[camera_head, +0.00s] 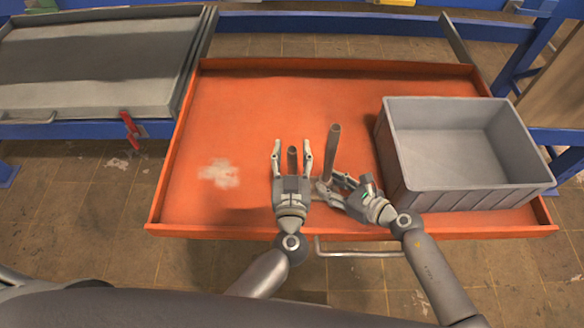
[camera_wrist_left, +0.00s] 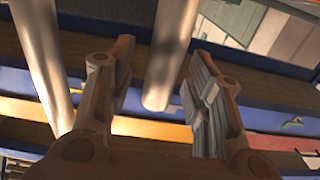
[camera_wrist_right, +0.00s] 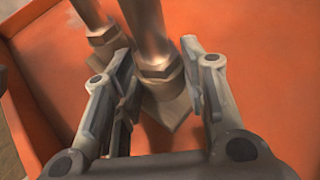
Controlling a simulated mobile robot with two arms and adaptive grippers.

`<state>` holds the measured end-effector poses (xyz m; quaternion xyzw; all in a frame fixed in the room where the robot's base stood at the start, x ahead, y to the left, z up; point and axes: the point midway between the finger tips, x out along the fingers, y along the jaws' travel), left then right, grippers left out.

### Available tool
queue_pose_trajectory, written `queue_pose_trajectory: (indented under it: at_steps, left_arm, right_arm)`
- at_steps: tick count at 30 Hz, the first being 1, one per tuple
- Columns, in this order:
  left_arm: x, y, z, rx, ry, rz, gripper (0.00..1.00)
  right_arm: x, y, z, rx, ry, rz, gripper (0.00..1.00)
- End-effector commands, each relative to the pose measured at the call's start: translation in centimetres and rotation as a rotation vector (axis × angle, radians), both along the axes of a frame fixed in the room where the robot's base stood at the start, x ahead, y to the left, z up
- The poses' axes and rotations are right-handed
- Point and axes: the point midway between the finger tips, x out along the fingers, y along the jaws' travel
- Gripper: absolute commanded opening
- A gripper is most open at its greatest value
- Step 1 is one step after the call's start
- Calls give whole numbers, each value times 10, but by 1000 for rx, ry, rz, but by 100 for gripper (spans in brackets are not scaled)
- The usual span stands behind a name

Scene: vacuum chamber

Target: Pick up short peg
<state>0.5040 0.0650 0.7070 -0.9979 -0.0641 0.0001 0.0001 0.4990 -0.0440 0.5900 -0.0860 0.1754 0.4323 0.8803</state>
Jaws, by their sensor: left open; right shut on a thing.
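The short peg (camera_head: 292,158) is a brown-grey rod standing between the spread fingers of my left gripper (camera_head: 292,146). That gripper is open; in the left wrist view a rod (camera_wrist_left: 165,55) shows between its fingers, with gaps on both sides. A longer peg (camera_head: 333,150) stands just to the right, tilted slightly. My right gripper (camera_head: 329,184) is shut on the base of the longer peg. In the right wrist view its fingers flank a hexagonal collar and squarish base (camera_wrist_right: 165,100). A second rod (camera_wrist_right: 92,18) stands to the left there. The short peg's foot is hidden behind my left gripper.
Both pegs stand over an orange tray-topped table (camera_head: 235,100) with a low rim. A grey open bin (camera_head: 455,192), empty, sits at the right. The tray's left half is clear apart from a pale worn patch. A grey-topped bench (camera_head: 90,95) stands at the left.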

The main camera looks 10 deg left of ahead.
Motion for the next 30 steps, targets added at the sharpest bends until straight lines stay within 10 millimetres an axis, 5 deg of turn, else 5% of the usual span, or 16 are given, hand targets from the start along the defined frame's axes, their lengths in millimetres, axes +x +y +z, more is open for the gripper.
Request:
queue_pose_trajectory:
  at_steps: [12,30]
  left_arm:
    - [0,0,0,0,0,0,0]
    - [0,0,14,-5,-2,2,0]
  right_arm:
    - [1,0,1,1,-2,-1,8]
    - [1,0,1,1,-2,-1,8]
